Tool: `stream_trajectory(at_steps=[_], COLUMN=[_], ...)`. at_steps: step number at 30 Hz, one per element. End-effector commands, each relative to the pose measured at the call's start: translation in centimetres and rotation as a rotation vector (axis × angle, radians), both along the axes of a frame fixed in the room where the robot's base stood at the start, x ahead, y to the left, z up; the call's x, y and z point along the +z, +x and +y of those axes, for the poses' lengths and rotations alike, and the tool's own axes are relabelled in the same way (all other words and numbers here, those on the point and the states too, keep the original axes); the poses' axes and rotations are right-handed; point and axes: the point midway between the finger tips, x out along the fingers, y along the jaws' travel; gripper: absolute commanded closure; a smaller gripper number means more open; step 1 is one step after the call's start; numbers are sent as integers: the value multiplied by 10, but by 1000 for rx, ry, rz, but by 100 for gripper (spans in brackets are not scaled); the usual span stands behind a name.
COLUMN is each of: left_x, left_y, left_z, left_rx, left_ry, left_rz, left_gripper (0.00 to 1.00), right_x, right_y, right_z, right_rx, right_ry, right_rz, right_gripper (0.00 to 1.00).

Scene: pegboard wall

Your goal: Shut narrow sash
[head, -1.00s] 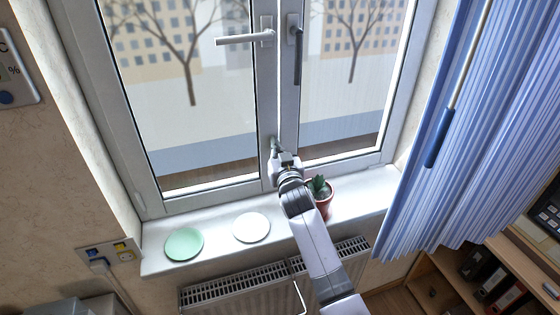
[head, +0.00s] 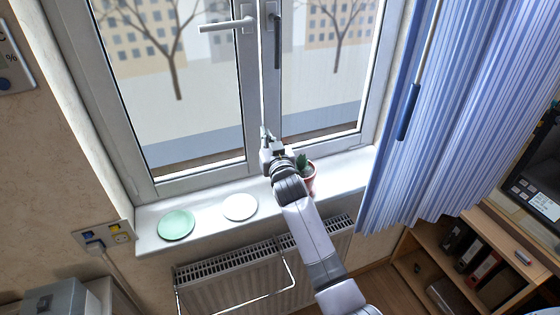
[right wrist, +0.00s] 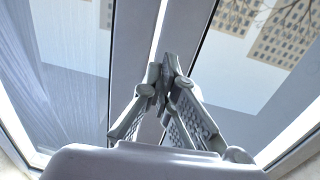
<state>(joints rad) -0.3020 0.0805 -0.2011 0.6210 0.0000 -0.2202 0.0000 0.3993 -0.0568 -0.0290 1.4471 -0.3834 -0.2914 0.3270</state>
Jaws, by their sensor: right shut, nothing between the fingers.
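The narrow sash (head: 271,85) is the right-hand one of the window, with a dark handle (head: 277,42) pointing down. The wide sash (head: 250,85) is on the left, with a white handle (head: 228,24) lying level. A thin bright strip runs between their stiles, also seen in the right wrist view. My right gripper (head: 266,133) is low at the meeting stiles, its fingers closed together and empty. In the right wrist view the fingertips (right wrist: 165,75) are in front of the stiles; I cannot tell whether they touch. My left gripper is not in view.
A potted plant (head: 308,175) stands on the sill close to my right wrist. A green plate (head: 176,225) and a white plate (head: 240,207) lie on the sill to the left. A striped curtain (head: 450,130) hangs on the right. A radiator (head: 225,285) is below.

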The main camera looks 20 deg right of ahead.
Motion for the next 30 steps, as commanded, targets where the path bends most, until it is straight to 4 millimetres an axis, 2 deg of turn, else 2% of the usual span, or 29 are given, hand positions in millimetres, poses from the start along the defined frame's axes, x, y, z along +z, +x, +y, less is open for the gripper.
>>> stream_trajectory(at_steps=[4,7,13,16,21,27,30], left_x=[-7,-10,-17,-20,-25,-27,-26], left_y=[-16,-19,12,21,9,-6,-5], left_z=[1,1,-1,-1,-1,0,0], left_rx=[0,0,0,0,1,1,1], left_ry=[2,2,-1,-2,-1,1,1], left_rz=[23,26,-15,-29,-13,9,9], left_gripper=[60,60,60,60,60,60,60], right_x=[-4,-5,-6,-6,-4,-4,-16], right_y=[-16,-27,-58,-72,-89,-95,-103], right_z=[0,0,-1,-2,-2,-2,-4], right_rx=[1,1,2,2,2,2,-2], right_ry=[0,-1,0,-1,1,1,-1], right_rz=[2,2,2,3,3,6,46], right_gripper=[100,100,100,100,100,100,100])
